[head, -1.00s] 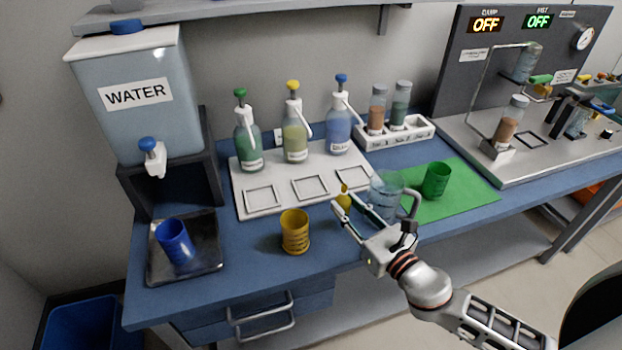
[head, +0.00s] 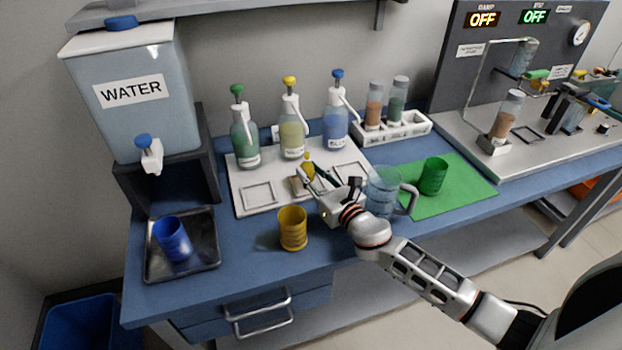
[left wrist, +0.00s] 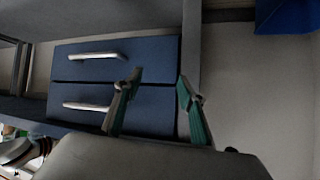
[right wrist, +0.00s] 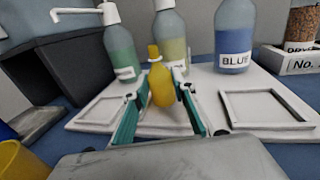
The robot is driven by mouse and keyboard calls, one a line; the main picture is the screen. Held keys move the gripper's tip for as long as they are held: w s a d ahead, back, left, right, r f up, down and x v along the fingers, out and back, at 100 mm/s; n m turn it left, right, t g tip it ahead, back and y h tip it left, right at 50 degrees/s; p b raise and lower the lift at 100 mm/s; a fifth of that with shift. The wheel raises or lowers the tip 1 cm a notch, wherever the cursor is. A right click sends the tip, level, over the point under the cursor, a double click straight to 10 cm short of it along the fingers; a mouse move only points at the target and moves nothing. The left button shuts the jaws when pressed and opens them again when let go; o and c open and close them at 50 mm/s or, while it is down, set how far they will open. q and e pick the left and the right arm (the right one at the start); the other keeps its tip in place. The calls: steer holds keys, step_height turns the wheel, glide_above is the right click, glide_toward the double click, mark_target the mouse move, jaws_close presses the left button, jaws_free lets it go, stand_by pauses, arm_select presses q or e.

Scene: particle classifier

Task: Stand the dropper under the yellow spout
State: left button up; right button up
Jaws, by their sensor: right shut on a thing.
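The dropper, a small yellow bottle with a narrow neck (head: 308,163), is upright between the fingers of my right gripper (head: 308,174); it also shows in the right wrist view (right wrist: 161,88). My right gripper is shut on it. The dropper is over the middle square frame of the white tray (head: 248,205), in front of the yellow-topped pump bottle (head: 292,138). I cannot tell whether its base touches the tray. The yellow spout (head: 290,82) is above and behind it. My left gripper (left wrist: 157,82) is open and empty, facing the drawers, and is outside the head view.
Green-topped (head: 244,140) and blue-topped (head: 336,120) pump bottles flank the yellow one. A yellow cup (head: 293,228) and a clear beaker (head: 382,194) stand near my right gripper. A green cup (head: 433,176) stands on a green mat. A blue cup (head: 173,240) is on a dark tray.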

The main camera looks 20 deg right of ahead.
steer(key=shift+f, duration=0.85)
steer(key=shift+r, duration=0.15)
steer(key=shift+f+b, duration=0.25)
steer(key=shift+b, duration=0.1)
steer(key=o, duration=0.9)
arm_select(q)
steer(key=shift+s+f, duration=0.1)
steer(key=shift+f, duration=0.6)
